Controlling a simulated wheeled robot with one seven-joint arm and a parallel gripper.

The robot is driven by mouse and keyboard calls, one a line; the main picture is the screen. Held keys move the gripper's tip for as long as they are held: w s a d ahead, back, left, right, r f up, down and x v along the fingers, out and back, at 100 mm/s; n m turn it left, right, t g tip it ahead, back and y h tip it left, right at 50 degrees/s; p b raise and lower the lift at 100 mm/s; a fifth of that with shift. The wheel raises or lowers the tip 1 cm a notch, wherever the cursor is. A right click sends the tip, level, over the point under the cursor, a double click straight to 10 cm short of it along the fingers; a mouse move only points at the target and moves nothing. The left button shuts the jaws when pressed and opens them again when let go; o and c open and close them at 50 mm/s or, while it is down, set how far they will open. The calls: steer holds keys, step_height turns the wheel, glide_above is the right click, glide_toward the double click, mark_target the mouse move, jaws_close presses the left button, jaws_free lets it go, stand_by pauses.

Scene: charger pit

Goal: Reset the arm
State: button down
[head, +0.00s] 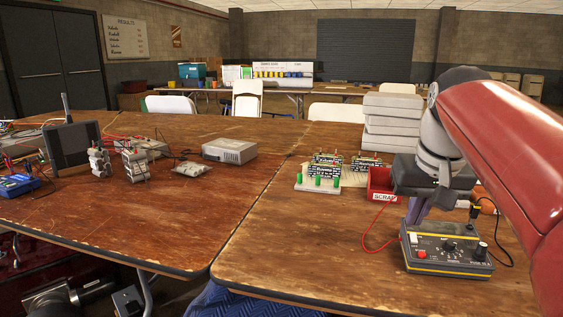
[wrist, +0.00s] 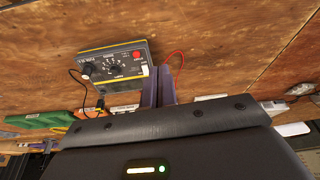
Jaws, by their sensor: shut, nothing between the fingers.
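My red arm (head: 505,150) reaches in from the right side of the head view and bends down at its grey wrist. My gripper (head: 417,220) points down at the right table, just behind a dark tester box (head: 447,248) with knobs, which hides its tips. In the wrist view my gripper (wrist: 162,75) shows as two grey-purple fingers close together, with nothing seen between them. The tester box (wrist: 114,64) is beside the fingers there. I cannot tell whether the fingertips touch the table.
White stacked boxes (head: 391,120) stand behind. A red wire (head: 366,238) loops from the tester. The left table (head: 130,220) is clear at its front.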

steer(key=s+a+f+n+t, duration=0.1)
steer(key=s+a+f, duration=0.3)
steer(key=s+f, duration=0.3)
steer(key=s+a+f, duration=0.4)
steer(key=s+f, duration=0.3)
steer(key=f, duration=0.4)
steer(key=shift+f+n+t, duration=0.35)
steer(key=shift+n+t, duration=0.05)
